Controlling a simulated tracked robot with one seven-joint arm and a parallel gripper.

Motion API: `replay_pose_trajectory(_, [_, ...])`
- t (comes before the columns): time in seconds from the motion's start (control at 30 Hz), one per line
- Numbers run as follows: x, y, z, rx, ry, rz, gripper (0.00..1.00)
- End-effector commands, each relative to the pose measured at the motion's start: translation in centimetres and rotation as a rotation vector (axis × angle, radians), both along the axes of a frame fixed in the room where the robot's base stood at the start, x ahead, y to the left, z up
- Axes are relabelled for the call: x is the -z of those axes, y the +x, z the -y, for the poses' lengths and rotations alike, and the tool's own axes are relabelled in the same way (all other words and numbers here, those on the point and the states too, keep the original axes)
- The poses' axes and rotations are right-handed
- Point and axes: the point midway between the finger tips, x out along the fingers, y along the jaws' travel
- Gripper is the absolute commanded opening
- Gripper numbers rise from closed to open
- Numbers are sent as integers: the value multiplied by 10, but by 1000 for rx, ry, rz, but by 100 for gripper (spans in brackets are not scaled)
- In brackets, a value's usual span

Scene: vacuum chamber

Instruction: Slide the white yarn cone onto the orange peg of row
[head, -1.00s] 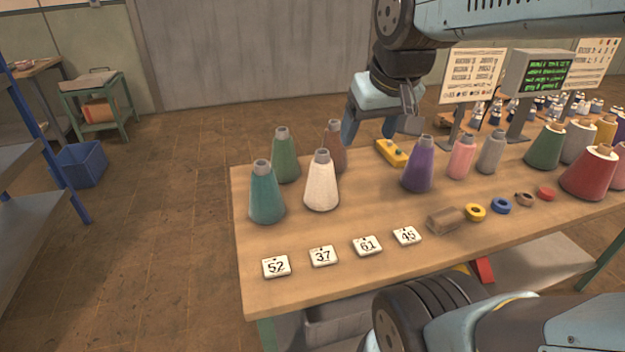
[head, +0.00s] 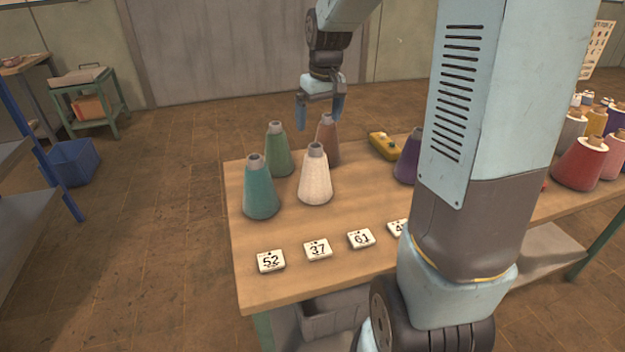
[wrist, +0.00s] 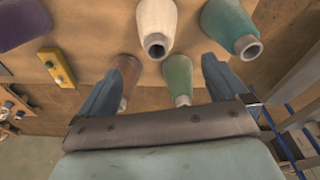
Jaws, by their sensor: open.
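The white yarn cone (head: 315,180) stands upright on the table, right of a teal cone (head: 261,190) and in front of a green cone (head: 278,152) and a brown cone (head: 327,140). My gripper (head: 320,116) is open and empty, above the back of this group and behind the white cone. In the wrist view the white cone (wrist: 156,24) is beyond the open fingers (wrist: 155,80), with the brown cone (wrist: 124,76) and green cone (wrist: 178,76) nearer, between the fingertips. I cannot make out an orange peg in any view.
A yellow block with a green button (head: 384,145) lies right of the cones. Number tiles (head: 318,249) line the table's front. My arm hides much of the table's right part, where red (head: 582,162) and other cones stand. Bare table lies between cones and tiles.

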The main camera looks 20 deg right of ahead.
Motion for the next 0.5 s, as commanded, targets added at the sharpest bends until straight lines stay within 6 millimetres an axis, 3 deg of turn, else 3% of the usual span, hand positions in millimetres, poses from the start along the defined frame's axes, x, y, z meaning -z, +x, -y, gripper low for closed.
replay_pose_trajectory(0.27, [23,13,0,-13,6,-17,100])
replay_pose_trajectory(0.5, [64,18,-1,-11,7,-18,100])
